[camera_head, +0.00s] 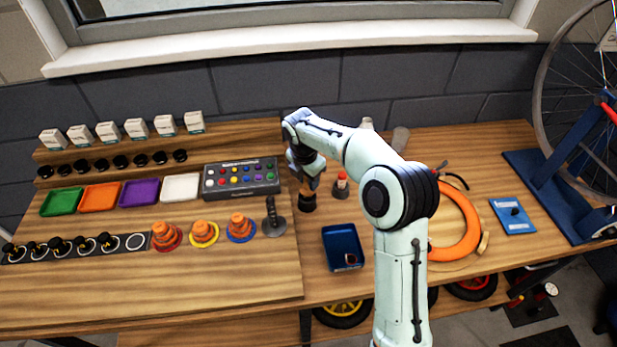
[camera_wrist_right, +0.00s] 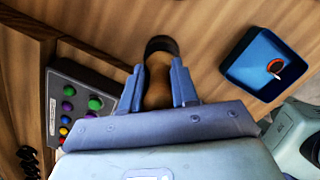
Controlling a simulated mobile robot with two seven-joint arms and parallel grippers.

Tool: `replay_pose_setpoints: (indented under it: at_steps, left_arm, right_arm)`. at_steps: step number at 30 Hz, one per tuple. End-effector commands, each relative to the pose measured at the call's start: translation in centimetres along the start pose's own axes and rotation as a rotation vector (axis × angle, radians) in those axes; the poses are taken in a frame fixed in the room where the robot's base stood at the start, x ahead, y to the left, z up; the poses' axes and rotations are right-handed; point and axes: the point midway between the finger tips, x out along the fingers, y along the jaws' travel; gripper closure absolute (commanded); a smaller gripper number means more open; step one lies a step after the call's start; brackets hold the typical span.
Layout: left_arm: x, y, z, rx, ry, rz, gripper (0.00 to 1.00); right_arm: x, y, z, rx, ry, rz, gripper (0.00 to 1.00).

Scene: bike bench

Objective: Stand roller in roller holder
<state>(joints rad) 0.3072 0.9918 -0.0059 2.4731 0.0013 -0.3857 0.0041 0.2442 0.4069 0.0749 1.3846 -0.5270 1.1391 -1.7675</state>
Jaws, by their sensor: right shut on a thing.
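My right gripper (camera_head: 311,184) is shut on a tan, wood-coloured piece, which I take to be the roller (camera_wrist_right: 157,84); it shows between the two fingers in the right wrist view. A dark round part (camera_wrist_right: 162,44) is at the far end of this piece. In the head view a short black cylinder (camera_head: 307,203) is just below the fingertips, at the bench. I cannot tell whether this dark part is the roller's own end or the roller holder around it. My left gripper is not in view.
A blue tray (camera_head: 342,259) with a small item inside lies right of the gripper. A red-topped bottle (camera_head: 341,185) stands close by. A button box (camera_head: 241,178) and a dark upright tool (camera_head: 273,218) are to the left. An orange ring (camera_head: 462,228) lies to the right.

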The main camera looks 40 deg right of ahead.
Motion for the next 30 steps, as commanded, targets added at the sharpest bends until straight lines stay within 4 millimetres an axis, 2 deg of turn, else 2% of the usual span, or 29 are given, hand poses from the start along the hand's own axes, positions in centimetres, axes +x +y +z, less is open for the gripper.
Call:
replay_pose_setpoints:
  at_steps: [30]
  left_arm:
    - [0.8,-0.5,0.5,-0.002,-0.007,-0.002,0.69]
  right_arm:
    - [2.0,-0.1,-0.3,0.001,0.000,-0.001,1.00]
